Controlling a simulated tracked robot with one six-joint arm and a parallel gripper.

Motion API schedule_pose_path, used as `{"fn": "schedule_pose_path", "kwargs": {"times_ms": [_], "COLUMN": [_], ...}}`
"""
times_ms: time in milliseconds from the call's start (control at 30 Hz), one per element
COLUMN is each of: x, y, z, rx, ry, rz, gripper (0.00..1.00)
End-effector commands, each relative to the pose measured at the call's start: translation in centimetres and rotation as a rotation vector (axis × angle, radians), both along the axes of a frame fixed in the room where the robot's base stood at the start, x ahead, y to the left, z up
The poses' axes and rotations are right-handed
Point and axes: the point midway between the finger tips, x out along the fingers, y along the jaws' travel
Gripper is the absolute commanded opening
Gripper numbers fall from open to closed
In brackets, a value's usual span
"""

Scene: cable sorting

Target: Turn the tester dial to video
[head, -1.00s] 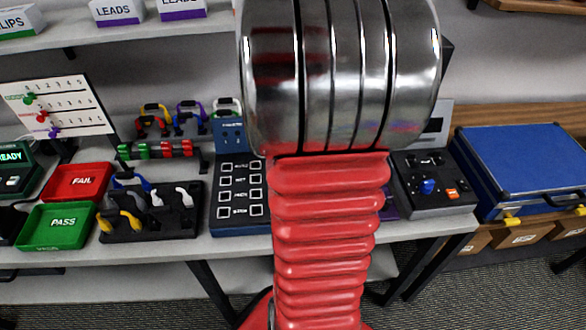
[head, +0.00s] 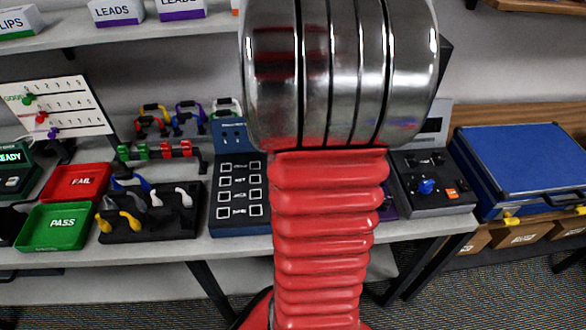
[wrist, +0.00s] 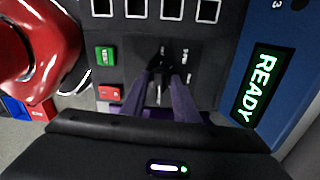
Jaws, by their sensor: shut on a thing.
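The tester (head: 240,222) is a dark blue panel with rows of white squares, partly hidden behind my arm in the head view. In the wrist view, the tester (wrist: 205,60) shows a lit READY screen (wrist: 257,84), a green button (wrist: 106,55) and a red button (wrist: 109,93). Its dark dial (wrist: 160,60) sits between my fingertips, with small labels around it too blurred to read. My gripper (wrist: 163,82) has purple fingers shut on the dial. The head view does not show the gripper or dial, which are behind my arm.
Left on the bench are a red FAIL tray (head: 78,183), a green PASS tray (head: 60,227) and a black cable holder (head: 150,222). A dark box with a blue knob (head: 432,190) and a blue case (head: 525,165) stand to the right.

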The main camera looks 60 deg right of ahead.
Motion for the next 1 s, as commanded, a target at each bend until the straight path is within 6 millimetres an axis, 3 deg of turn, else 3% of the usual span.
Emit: {"fn": "schedule_pose_path", "kwargs": {"times_ms": [300,733,767,1000], "x": [-0.18,-0.18,-0.18,-0.11], "y": [0.03,0.04,0.04,0.03], "z": [-0.07,-0.08,-0.08,-0.05], "rx": [0.001,0.001,0.002,0.001], "ry": [0.003,0.003,0.004,0.002], "rz": [-0.114,-0.127,-0.127,-0.125], "gripper": [0.05,0.05,0.29,0.45]}}
